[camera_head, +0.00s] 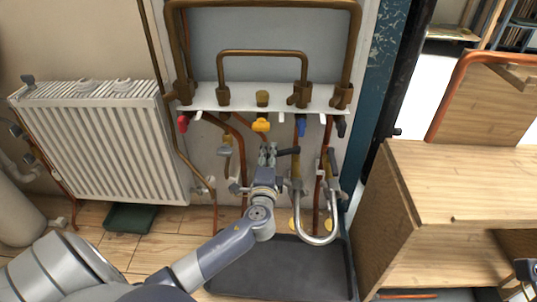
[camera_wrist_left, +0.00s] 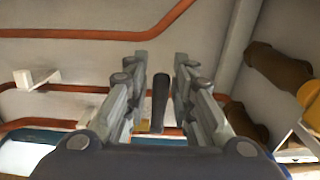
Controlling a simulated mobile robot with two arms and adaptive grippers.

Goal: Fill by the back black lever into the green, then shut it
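My left gripper (camera_head: 267,152) is raised in front of the pipework under the white valve rail. In the left wrist view its two fingers (camera_wrist_left: 160,62) are apart, with a slim black lever (camera_wrist_left: 160,98) in the gap between them. Clear space shows on both sides of the lever. In the head view a dark lever (camera_head: 288,151) sticks out just right of the fingertips, above the braided silver filling hose (camera_head: 321,238). Another dark lever (camera_head: 333,161) sits further right. No gauge face or green zone is readable. Part of what may be my right gripper (camera_head: 526,270) shows at the lower right edge.
Red (camera_head: 183,123), yellow (camera_head: 261,125) and blue (camera_head: 300,126) valve handles hang below the rail (camera_head: 240,103). A white radiator (camera_head: 105,145) stands left. A dark tray (camera_head: 275,270) lies below. A wooden bench (camera_head: 455,180) stands right.

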